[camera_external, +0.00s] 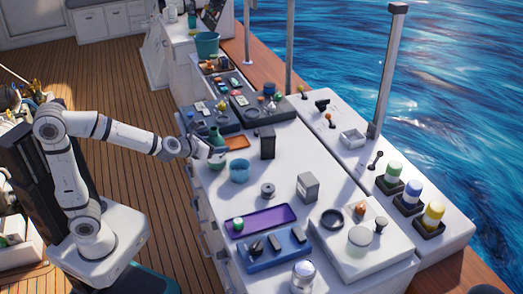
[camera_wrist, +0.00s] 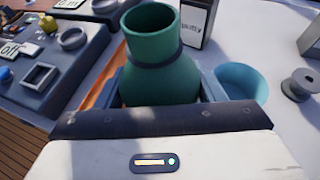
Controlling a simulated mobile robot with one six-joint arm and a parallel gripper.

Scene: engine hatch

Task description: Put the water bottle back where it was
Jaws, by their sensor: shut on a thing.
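The water bottle appears to be the green, round-bodied bottle with a wide open neck (camera_wrist: 160,65), upright in the middle of the wrist view. It also shows in the external view (camera_external: 215,136), at the counter's left side. My gripper (camera_external: 217,152) is shut on its body, with one finger on each side in the wrist view (camera_wrist: 161,92). The bottle's base is hidden, so I cannot tell whether it touches the counter. An orange tray (camera_external: 236,142) lies right beside the bottle; its edge shows left of the bottle in the wrist view (camera_wrist: 104,90).
A light-blue cup (camera_external: 239,171) stands close in front of my gripper. A dark upright box (camera_external: 267,145) is to the right. Dark control panels (camera_external: 211,117) lie behind. A grey spool (camera_external: 267,190), purple tray (camera_external: 262,219) and blue tray (camera_external: 278,250) are nearer on the white counter.

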